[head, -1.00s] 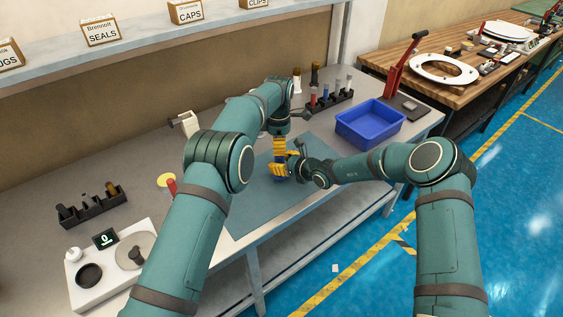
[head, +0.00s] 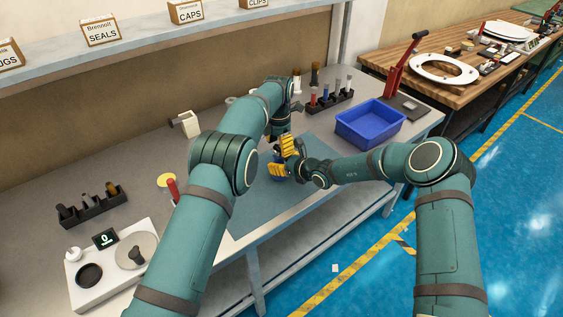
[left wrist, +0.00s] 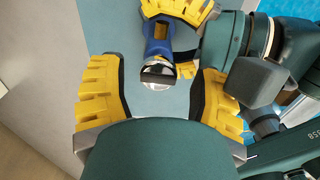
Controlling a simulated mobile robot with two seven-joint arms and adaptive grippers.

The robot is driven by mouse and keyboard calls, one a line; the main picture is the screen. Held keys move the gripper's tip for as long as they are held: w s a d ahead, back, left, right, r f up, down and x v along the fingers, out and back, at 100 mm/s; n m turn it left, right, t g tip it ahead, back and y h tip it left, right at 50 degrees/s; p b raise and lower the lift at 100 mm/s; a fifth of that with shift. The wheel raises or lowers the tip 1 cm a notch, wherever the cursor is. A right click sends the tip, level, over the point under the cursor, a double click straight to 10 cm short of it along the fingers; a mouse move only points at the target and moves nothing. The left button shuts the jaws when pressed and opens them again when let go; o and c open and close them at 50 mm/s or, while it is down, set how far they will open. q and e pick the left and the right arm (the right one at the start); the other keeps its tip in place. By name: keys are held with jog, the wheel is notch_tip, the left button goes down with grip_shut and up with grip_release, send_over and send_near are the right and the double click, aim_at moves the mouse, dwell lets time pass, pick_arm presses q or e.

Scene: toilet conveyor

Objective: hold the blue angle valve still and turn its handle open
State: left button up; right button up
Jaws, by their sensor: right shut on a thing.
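The blue angle valve (left wrist: 157,32) is at the top middle of the left wrist view, above the blue-grey mat (head: 250,205). Its grey-and-black handle end (left wrist: 157,75) points toward my left gripper. My right gripper (left wrist: 180,12) is shut on the valve, its yellow fingers at the valve's far end. My left gripper (left wrist: 158,88) is open, its yellow fingers on either side of the handle end with visible gaps. In the head view both grippers are close together over the mat, and the valve is mostly hidden by the fingers.
A blue bin (head: 369,124) stands to the right on the bench. A black rack of bottles (head: 330,101) and a red lever press (head: 400,72) are behind. A white device with a display (head: 113,262) sits at the left front. The mat's front part is clear.

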aim_at(279, 146)
pick_arm(q)
jog(key=shift+r, duration=0.1)
jog(key=shift+a+r, duration=0.1)
jog(key=shift+r, duration=3.8)
pick_arm(e)
jog(key=shift+d, duration=0.1)
jog(key=o, duration=1.5)
jog(key=v, duration=1.2)
